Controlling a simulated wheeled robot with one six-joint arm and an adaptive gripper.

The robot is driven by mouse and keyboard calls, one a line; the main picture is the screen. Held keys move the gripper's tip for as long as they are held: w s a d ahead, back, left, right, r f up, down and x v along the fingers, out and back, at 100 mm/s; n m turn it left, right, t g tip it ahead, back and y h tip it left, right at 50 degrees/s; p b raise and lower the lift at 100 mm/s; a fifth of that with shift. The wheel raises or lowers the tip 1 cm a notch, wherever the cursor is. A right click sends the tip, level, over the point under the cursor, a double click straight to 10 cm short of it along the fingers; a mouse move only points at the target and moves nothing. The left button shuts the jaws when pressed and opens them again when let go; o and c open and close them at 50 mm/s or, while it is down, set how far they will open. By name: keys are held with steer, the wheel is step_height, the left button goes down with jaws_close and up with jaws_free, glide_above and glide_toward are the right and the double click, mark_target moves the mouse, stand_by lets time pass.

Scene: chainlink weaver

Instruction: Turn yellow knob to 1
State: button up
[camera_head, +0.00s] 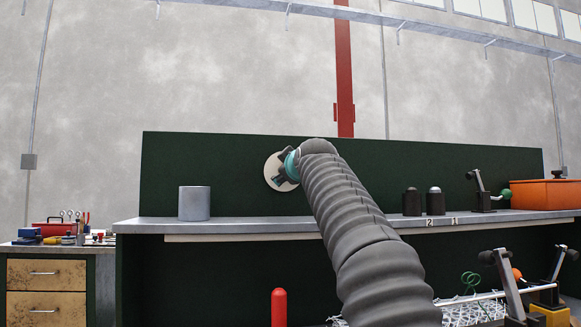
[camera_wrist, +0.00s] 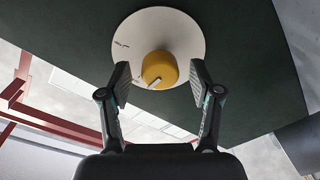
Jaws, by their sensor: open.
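The yellow knob (camera_wrist: 160,68) sits in the middle of a round white dial plate (camera_wrist: 190,30) on the dark green panel in the wrist view. A pale pointer line shows on the knob's face. Small dark marks show at the plate's left and lower edge, too small to read. My gripper (camera_wrist: 161,78) is open, with one finger on each side of the knob's lower part. I cannot tell whether the fingers touch it. In the head view the white dial plate (camera_head: 270,171) is partly covered by my gripper (camera_head: 283,172), and the knob is hidden.
A grey cylinder (camera_head: 194,203) stands on the bench shelf (camera_head: 140,225) left of the dial. Two dark domed cylinders (camera_head: 412,202), a small lever (camera_head: 481,190) and an orange pot (camera_head: 545,194) stand to the right. A red rounded post (camera_head: 279,307) stands in front.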

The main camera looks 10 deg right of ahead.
steer(key=shift+w, duration=0.15)
steer(key=c, duration=1.1)
steer(key=shift+r+m+t+h, duration=0.1)
steer(key=shift+m+t+h, duration=0.1)
steer(key=shift+m, duration=3.35)
steer(key=shift+r+m+t+h, duration=0.1)
steer(key=shift+m+t, duration=0.1)
steer(key=shift+m, duration=3.35)
steer(key=shift+c, duration=0.2)
